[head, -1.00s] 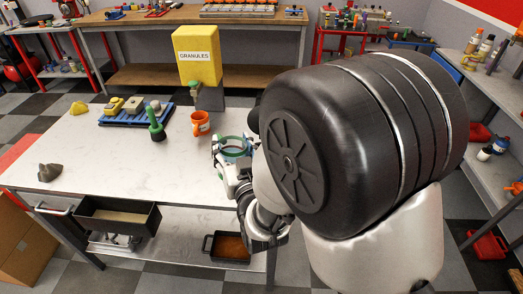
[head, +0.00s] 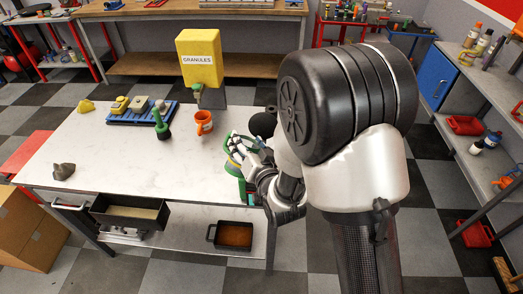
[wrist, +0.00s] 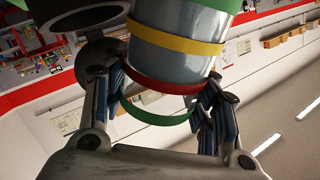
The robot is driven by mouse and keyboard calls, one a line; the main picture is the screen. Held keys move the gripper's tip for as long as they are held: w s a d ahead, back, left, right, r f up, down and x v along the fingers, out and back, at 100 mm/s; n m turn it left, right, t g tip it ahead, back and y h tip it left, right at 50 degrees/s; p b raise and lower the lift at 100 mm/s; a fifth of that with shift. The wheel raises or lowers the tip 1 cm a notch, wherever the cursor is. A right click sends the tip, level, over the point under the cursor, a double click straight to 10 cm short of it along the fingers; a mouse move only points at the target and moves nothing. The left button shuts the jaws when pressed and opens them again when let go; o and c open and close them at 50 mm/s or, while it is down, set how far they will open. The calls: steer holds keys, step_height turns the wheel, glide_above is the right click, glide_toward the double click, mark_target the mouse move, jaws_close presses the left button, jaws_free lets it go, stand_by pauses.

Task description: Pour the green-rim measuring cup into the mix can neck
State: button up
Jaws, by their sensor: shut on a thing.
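My gripper (wrist: 165,95) is shut on the green-rim measuring cup. In the wrist view a clear cup body (wrist: 172,62) with yellow and red bands stands between the fingers, and a thin green ring (wrist: 155,120) curves below the red band. In the head view the gripper (head: 246,150) is over the right end of the table, with green parts (head: 233,168) beside it. The cup looks tilted there, but its contents cannot be seen. I cannot make out the mix can or its neck for certain; my arm covers much of that area.
A grey lump (head: 64,171) lies at the left. The table's front middle is clear.

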steer(key=shift+w+d+r+p, duration=0.2)
steer(key=shift+r+p, duration=0.25)
steer(key=shift+p, duration=0.35)
steer(key=shift+w+d+r+m+p, duration=0.2)
steer(key=shift+r+m+p, duration=0.1)
steer(key=shift+p, duration=0.3)
steer(key=shift+f, duration=0.2)
steer(key=shift+w+d+f+m+g+p, duration=0.2)
steer(key=shift+f+m+g+p, duration=0.3)
steer(key=shift+p, duration=0.45)
steer(key=shift+w+d+f+m+g+y+p, duration=0.1)
steer(key=shift+f+m+g+y+p, duration=0.3)
steer(key=shift+m+p, duration=0.65)
stand_by(1.5)
steer(key=shift+w+d+r+m+g+p, duration=0.15)
steer(key=shift+m+g+p, duration=0.15)
steer(key=shift+p, duration=1.15)
stand_by(1.4)
